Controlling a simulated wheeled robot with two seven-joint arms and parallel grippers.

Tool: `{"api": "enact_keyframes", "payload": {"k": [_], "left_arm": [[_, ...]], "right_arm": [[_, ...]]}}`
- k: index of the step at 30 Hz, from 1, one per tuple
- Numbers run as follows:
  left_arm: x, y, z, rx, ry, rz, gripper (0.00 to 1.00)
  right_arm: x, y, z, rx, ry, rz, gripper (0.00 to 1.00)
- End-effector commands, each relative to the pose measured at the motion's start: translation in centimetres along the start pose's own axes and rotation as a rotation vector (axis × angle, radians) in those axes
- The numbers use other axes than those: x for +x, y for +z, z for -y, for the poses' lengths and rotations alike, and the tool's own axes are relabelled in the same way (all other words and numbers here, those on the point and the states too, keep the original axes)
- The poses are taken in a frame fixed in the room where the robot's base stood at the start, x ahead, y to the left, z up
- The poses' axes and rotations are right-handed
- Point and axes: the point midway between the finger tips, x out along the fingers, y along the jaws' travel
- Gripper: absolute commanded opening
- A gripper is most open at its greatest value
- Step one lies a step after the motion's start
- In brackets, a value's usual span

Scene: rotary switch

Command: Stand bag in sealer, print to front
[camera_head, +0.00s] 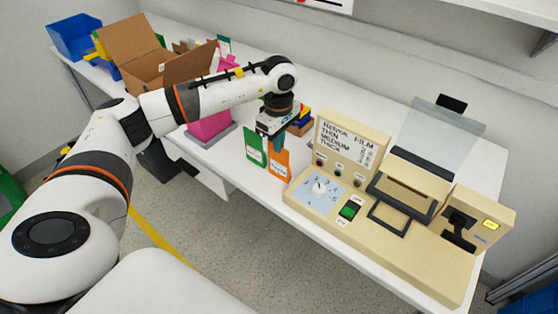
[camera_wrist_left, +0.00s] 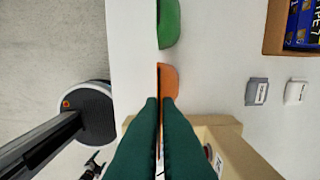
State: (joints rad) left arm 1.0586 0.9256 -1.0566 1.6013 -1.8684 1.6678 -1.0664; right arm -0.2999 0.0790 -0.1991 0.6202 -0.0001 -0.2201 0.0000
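A green bag (camera_head: 255,149) and an orange bag (camera_head: 279,165) stand upright side by side on the table, left of the sealer, with white labels facing the table's front edge. My left gripper (camera_head: 275,138) points down at the orange bag's top. In the left wrist view its dark green fingers (camera_wrist_left: 160,100) are nearly together, with a thin orange strip of the orange bag (camera_wrist_left: 170,80) between them. The green bag (camera_wrist_left: 169,22) is clear of the fingers. The beige sealer (camera_head: 400,247) has a dial (camera_head: 319,188), a dark frame and a raised clear cover (camera_head: 438,135). My right gripper is out of view.
A printed settings panel (camera_head: 350,145) rises behind the dial. A brown box (camera_head: 300,127) with blue packs stands behind the bags. Pink holder (camera_head: 210,126), cardboard box (camera_head: 150,60) and blue bin (camera_head: 75,36) are farther left.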

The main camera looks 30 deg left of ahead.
Motion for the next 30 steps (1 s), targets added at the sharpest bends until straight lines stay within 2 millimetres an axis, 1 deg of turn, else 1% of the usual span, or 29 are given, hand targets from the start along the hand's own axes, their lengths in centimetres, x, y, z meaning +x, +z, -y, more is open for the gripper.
{"api": "enact_keyframes", "payload": {"k": [8,30], "left_arm": [[-0.3,0.0,0.0,0.000,-0.001,0.000,0.00],[-5.5,0.0,0.0,0.000,-0.001,0.000,0.00]], "right_arm": [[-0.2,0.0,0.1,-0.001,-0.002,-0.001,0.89],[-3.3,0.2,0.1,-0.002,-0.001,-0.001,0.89]]}}
